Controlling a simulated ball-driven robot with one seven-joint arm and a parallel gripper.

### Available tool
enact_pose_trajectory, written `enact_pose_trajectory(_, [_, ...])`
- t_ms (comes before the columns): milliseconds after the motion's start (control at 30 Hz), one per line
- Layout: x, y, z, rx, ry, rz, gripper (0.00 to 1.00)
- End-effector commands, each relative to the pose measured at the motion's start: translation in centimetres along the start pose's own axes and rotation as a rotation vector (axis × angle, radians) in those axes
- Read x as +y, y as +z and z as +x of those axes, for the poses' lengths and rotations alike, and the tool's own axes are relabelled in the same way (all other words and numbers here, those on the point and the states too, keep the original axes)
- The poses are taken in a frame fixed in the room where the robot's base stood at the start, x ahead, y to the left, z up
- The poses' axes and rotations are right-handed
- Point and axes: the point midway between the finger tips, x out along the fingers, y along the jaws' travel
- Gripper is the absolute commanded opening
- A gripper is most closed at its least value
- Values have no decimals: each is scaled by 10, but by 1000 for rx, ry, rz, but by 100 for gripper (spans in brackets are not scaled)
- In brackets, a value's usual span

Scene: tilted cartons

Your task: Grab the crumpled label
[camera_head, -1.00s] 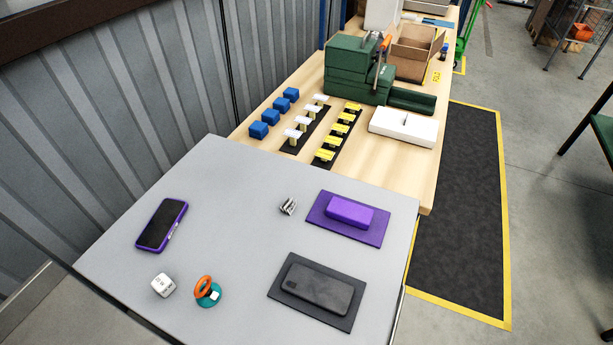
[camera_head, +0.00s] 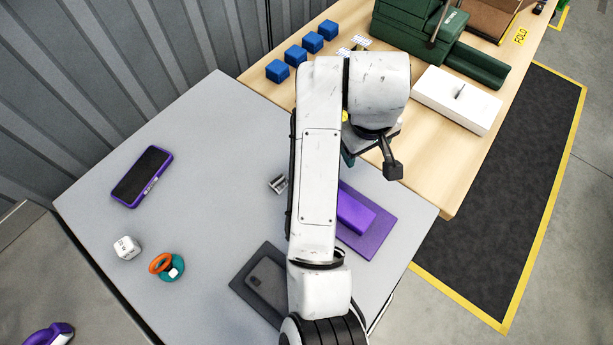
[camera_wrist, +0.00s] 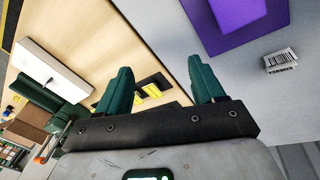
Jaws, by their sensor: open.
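The crumpled label (camera_head: 278,184) is a small white piece with dark printing. It lies on the grey table, just left of my arm in the head view. In the wrist view the label (camera_wrist: 280,62) shows a barcode and lies at the right, beyond the right finger. My gripper (camera_wrist: 160,78) is open, with two green fingers spread apart and nothing between them. In the head view my gripper is partly hidden by my arm, above the purple pad and the bench edge, to the right of the label and apart from it.
A purple box on a purple pad (camera_head: 385,232) lies right of the label. A dark phone-like slab on a dark pad (camera_head: 248,285) is nearer. A purple phone (camera_head: 142,177), a white cube (camera_head: 127,247) and a teal-and-orange item (camera_head: 170,267) lie left. The table around the label's left is clear.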

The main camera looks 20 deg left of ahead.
Motion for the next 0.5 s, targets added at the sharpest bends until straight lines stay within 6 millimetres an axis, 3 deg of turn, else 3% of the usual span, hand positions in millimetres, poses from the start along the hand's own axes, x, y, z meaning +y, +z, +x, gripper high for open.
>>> enact_pose_trajectory(33, [-32, -22, -13, -6, -43, -67, 68])
enact_pose_trajectory(200, [-112, -55, -42, -46, -145, -243, 68])
enact_pose_trajectory(333, [-147, -65, -56, -63, -189, -323, 68])
enact_pose_trajectory(500, [-163, -65, -48, -75, -206, -356, 68])
